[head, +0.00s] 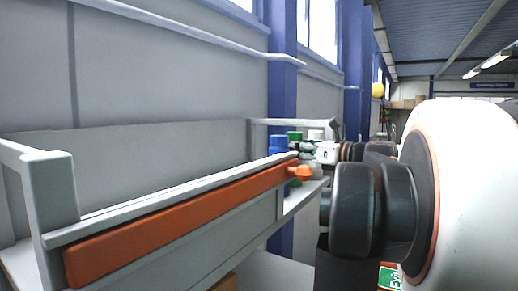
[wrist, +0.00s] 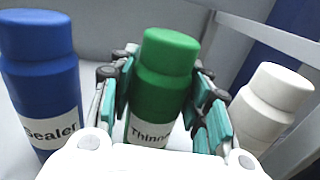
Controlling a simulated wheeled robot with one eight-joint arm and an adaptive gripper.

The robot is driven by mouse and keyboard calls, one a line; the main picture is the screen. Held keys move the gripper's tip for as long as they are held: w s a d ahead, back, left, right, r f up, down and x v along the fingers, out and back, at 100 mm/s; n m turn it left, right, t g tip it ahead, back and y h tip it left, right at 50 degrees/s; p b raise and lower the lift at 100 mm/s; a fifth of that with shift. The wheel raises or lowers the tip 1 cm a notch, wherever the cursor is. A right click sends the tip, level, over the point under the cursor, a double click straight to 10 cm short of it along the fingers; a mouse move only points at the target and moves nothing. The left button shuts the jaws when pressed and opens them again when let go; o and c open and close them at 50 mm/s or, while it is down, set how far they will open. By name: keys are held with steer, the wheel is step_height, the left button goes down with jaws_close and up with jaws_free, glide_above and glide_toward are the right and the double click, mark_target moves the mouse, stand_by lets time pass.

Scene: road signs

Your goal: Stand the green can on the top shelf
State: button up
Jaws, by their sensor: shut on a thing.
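The green can (wrist: 168,52), with a white label reading "Thinn…", stands upright between the fingers of my gripper (wrist: 163,75) in the wrist view. My gripper is shut on it, with teal pads on both sides. The can's base is hidden, so I cannot tell whether it touches the shelf. In the head view the green can (head: 294,135) shows only its top, beside my gripper (head: 306,148). It is at the far end of a grey shelf unit (head: 58,185) with an orange front beam (head: 180,220).
A blue can (wrist: 40,80) labelled "Sealer" stands close on the left, and a white can (wrist: 270,100) close on the right. A grey rail (wrist: 265,30) runs behind them. A grey wall with a blue column (head: 283,60) backs the unit. The unit's near end looks clear.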

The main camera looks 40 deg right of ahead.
steer(key=o, duration=1.4)
steer(key=shift+f, duration=0.1)
steer(key=s+d, duration=0.1)
steer(key=s, duration=1.1)
steer(key=shift+d, duration=0.3)
